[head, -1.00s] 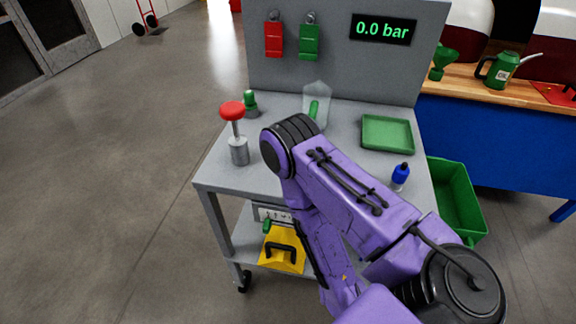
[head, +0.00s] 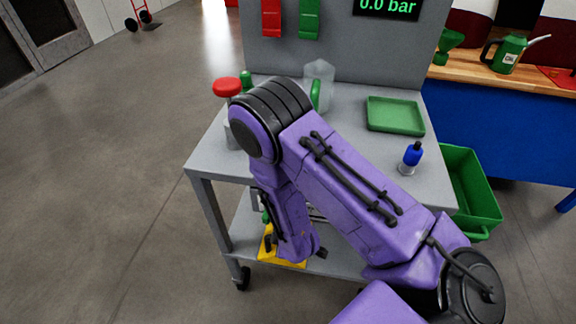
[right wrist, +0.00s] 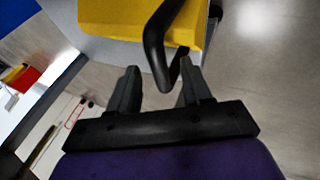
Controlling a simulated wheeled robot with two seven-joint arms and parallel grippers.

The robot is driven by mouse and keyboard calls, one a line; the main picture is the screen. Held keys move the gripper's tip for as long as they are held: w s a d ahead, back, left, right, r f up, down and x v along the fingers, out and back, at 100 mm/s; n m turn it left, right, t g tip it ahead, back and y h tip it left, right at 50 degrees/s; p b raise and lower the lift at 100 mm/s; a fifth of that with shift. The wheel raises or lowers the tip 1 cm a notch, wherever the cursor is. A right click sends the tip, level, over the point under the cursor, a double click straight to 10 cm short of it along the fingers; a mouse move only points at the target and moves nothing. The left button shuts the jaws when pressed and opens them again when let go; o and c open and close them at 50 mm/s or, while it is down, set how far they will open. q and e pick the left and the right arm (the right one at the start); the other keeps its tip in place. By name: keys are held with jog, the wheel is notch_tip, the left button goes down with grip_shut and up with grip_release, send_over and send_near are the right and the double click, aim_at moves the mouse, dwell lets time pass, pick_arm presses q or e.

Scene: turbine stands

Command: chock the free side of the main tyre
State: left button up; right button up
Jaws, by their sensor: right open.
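A yellow chock (head: 268,248) with a black handle sits on the lower shelf of the grey cart, mostly hidden behind my right arm in the head view. The right wrist view shows the yellow chock (right wrist: 205,22) close up, with its black bar handle (right wrist: 154,45) reaching down toward the jaws. My right gripper (right wrist: 160,76) is open, and the handle's bend appears between its fingertips; I cannot tell whether they touch. In the head view its jaws are hidden or unclear. My left gripper and the main tyre are not in view.
The grey cart (head: 213,160) carries a red-topped plunger (head: 227,87), a green tray (head: 395,115) and a blue-capped bottle (head: 412,157). A green bin (head: 478,195) stands to its right, beside a blue workbench (head: 500,130). The floor left of the cart is clear.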

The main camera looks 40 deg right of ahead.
jog(key=shift+x, duration=0.75)
jog(key=shift+w, duration=0.1)
grip_shut()
dwell(1.5)
jog(key=shift+r, duration=0.1)
